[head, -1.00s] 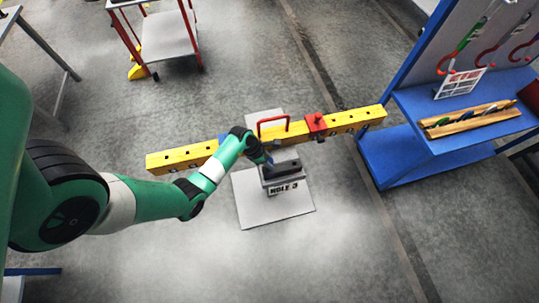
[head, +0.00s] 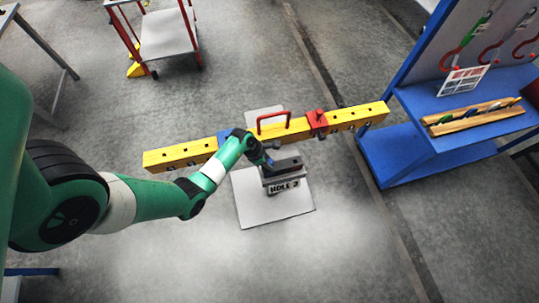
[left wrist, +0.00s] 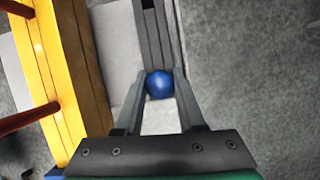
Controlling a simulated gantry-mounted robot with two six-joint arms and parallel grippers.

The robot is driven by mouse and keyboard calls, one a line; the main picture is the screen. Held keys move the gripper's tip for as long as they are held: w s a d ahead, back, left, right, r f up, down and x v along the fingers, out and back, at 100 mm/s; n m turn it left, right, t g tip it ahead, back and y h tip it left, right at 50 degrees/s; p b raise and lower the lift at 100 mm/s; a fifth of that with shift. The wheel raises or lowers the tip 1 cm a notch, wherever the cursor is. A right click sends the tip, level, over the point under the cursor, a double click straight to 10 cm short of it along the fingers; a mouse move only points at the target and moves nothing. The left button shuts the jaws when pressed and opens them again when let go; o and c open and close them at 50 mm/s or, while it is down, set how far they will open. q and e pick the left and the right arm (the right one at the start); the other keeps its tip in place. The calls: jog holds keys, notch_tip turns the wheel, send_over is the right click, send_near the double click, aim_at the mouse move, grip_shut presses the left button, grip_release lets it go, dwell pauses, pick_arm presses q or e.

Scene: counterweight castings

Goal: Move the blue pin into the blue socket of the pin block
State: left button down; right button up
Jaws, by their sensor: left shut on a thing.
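My left gripper (head: 268,164) is beside the near side of the yellow beam, above the grey stand. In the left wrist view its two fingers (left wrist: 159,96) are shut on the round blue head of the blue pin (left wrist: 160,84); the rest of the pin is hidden. A dark grooved block (head: 284,167) on the stand, over a "HOLE 3" sign, lies just right of the gripper. A wooden rack (head: 462,121) with small coloured pieces lies on the blue shelf at right. I cannot tell which is the pin block, and no blue socket shows clearly. My right gripper is not in view.
The yellow beam (head: 353,117) with a red handle (head: 273,115) and red slider (head: 316,121) crosses the middle. A pale base plate (head: 270,213) lies below. A blue shelf unit (head: 425,104) stands right and a cart (head: 166,35) at the back. The front floor is clear.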

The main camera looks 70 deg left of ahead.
pick_arm(q)
jog(key=shift+c, duration=2.2)
grip_release()
jog(key=p+v, duration=0.4)
jog(key=v, duration=0.7)
jog(key=shift+r, duration=0.3)
jog(key=shift+s, duration=0.1)
